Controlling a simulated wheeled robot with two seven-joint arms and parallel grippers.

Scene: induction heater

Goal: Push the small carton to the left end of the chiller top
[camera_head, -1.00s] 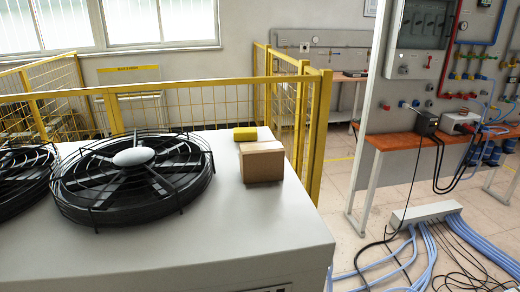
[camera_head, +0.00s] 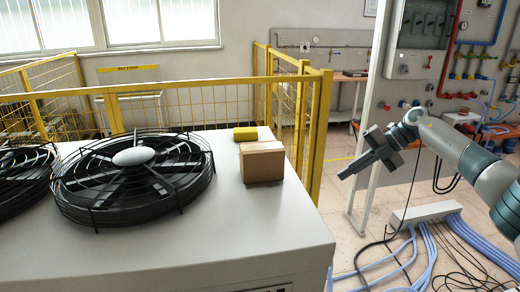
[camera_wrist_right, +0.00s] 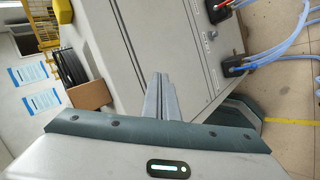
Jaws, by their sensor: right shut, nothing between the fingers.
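The small brown carton (camera_head: 262,162) stands upright near the right end of the grey chiller top (camera_head: 250,225) in the head view. It also shows as a dark brown box (camera_wrist_right: 88,93) in the right wrist view. My right gripper (camera_head: 344,176) comes in from the right, off the chiller's right edge and apart from the carton. In the right wrist view its fingers (camera_wrist_right: 161,98) are together with nothing between them. My left gripper is in neither view.
A small yellow block (camera_head: 245,134) lies just behind the carton. A round black fan guard (camera_head: 134,175) rises from the top left of the carton, with another beyond it. A yellow mesh fence (camera_head: 313,135) stands behind. The front of the top is bare.

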